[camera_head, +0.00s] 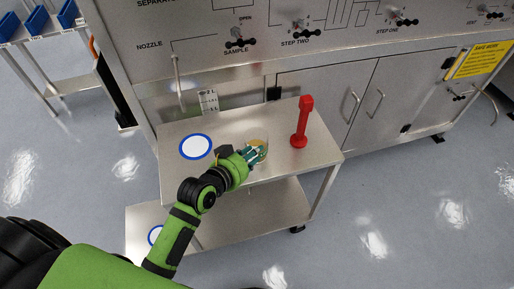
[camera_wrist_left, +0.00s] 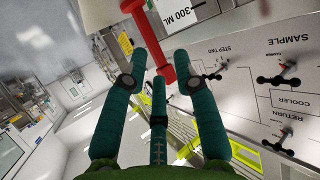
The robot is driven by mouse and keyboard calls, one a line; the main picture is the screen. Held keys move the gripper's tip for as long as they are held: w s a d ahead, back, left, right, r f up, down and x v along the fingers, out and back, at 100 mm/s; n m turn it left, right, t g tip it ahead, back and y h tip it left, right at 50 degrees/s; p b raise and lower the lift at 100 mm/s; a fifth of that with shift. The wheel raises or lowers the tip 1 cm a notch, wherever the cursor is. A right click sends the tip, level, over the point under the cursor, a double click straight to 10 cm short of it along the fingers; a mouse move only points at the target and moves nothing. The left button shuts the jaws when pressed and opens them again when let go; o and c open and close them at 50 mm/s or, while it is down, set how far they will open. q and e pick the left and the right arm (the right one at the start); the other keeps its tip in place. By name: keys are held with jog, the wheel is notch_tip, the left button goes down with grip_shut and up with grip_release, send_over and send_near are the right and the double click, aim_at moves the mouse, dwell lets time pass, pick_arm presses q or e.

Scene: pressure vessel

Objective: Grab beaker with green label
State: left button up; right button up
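A small clear beaker (camera_head: 261,144) with a yellowish tint stands on the steel cart's top shelf in the head view. Its label colour cannot be made out there. My left gripper (camera_head: 254,154) is right at the beaker's near left side, its teal fingers partly overlapping it. In the left wrist view the teal fingers of the left gripper (camera_wrist_left: 161,58) are spread apart. A white label reading "300 ML" (camera_wrist_left: 178,13) shows just beyond the fingertips. Whether the fingers touch the glass cannot be told. My right gripper is not in view.
A red upright object (camera_head: 302,122) stands on the cart (camera_head: 180,170), right of the beaker. A blue-ringed white disc (camera_head: 195,146) lies to the left. A steel cabinet with valves (camera_head: 350,60) rises behind. A side table with blue bins (camera_head: 38,19) is at far left.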

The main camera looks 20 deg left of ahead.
aim_at(266, 142)
pick_arm(q)
jog(key=x, duration=0.2)
jog(key=p+x, duration=0.1)
jog(key=x, duration=0.3)
jog(key=shift+w+a+r, duration=0.15)
jog(key=shift+w+r, duration=0.05)
jog(key=shift+r, duration=0.05)
jog(key=shift+w+f+p, duration=0.3)
jog(key=shift+w, duration=0.25)
jog(key=shift+s, duration=0.1)
grip_shut()
